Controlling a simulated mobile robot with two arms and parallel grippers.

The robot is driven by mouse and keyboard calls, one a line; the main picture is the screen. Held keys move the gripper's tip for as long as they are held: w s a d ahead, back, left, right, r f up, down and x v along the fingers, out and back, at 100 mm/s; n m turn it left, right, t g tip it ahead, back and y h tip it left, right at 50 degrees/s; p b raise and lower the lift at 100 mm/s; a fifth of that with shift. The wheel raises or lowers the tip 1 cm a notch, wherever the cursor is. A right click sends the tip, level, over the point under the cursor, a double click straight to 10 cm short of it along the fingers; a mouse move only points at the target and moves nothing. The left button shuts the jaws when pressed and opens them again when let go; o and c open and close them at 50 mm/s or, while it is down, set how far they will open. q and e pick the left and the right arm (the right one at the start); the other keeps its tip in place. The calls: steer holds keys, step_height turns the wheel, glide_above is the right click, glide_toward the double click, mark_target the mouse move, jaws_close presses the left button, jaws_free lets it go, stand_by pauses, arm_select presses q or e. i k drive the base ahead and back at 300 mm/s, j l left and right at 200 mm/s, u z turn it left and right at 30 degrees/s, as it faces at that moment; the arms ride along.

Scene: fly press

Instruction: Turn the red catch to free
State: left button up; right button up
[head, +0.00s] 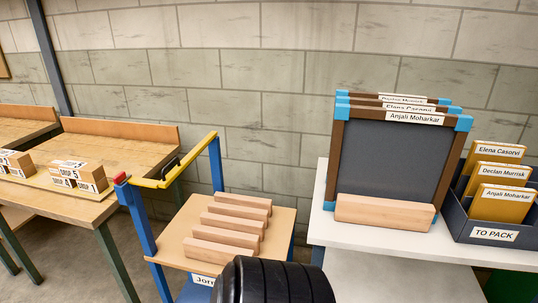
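A small red piece (120,178), which looks like the red catch, sits at the left end of a yellow bar (160,182). It is at the top of a blue post (139,222) of a cart, close to the right end of the wooden bench. It is too small to tell which way it is turned or any marking on it. A dark fitting (170,165) shows by the yellow bar. Neither of my grippers is in view, and nothing touches the red piece.
The cart's wooden top (181,238) carries several slotted wooden bars. A wooden bench (131,148) with labelled blocks (92,178) stands left. A white table (320,222) at right holds framed boards (390,165) and a "TO PACK" box (494,234). A wall closes the back.

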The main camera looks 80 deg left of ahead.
mark_target(121, 177)
steer(key=u, duration=3.8)
